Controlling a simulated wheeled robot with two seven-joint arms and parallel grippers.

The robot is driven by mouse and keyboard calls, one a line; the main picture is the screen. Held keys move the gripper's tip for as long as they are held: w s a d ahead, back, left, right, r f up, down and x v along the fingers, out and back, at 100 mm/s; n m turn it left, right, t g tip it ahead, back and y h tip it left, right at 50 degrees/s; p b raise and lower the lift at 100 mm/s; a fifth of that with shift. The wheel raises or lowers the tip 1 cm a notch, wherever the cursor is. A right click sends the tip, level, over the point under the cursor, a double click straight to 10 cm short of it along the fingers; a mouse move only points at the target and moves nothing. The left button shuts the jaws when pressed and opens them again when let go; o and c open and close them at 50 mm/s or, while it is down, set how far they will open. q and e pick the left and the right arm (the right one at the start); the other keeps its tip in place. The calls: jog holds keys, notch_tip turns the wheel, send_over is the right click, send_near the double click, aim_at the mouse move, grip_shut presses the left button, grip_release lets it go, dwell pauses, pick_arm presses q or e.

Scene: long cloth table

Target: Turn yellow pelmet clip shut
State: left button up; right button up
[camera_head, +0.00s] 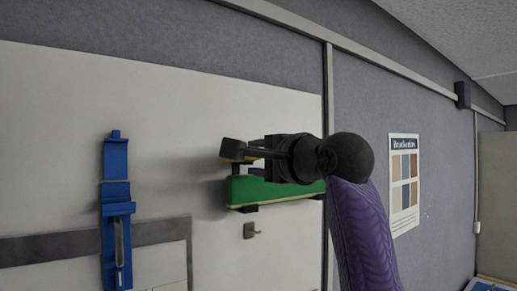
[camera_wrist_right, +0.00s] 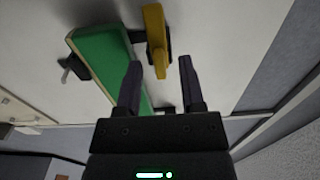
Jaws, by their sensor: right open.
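The yellow clip (camera_wrist_right: 153,28) shows at the top of the right wrist view, beside the end of a green pelmet board (camera_wrist_right: 103,58). Its narrow lower end appears between my right gripper's (camera_wrist_right: 159,62) two spread fingers, with gaps on both sides; I cannot tell how deep it sits. In the head view the right gripper (camera_head: 238,154) is at the wall just above the green board (camera_head: 275,190), and hides most of the clip; only slivers of yellow show. My left gripper is not in view.
A blue upright fixture (camera_head: 116,195) is on the white panel at the left, by a grey bar (camera_head: 50,245). A small hook (camera_head: 250,230) sits below the green board. A swatch poster (camera_head: 404,180) hangs at the right. Open wall lies between fixture and board.

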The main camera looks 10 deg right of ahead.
jog(key=shift+a, duration=0.1)
grip_shut()
jog(key=shift+w+f+n, duration=0.1)
jog(key=shift+n, duration=0.2)
jog(key=n, duration=0.3)
jog(key=shift+f+n, duration=0.1)
jog(key=shift+n, duration=0.2)
jog(key=n, duration=0.9)
jog(key=shift+f, duration=0.1)
jog(key=n, duration=0.4)
jog(key=shift+d+n, duration=0.25)
jog(key=shift+n, duration=0.05)
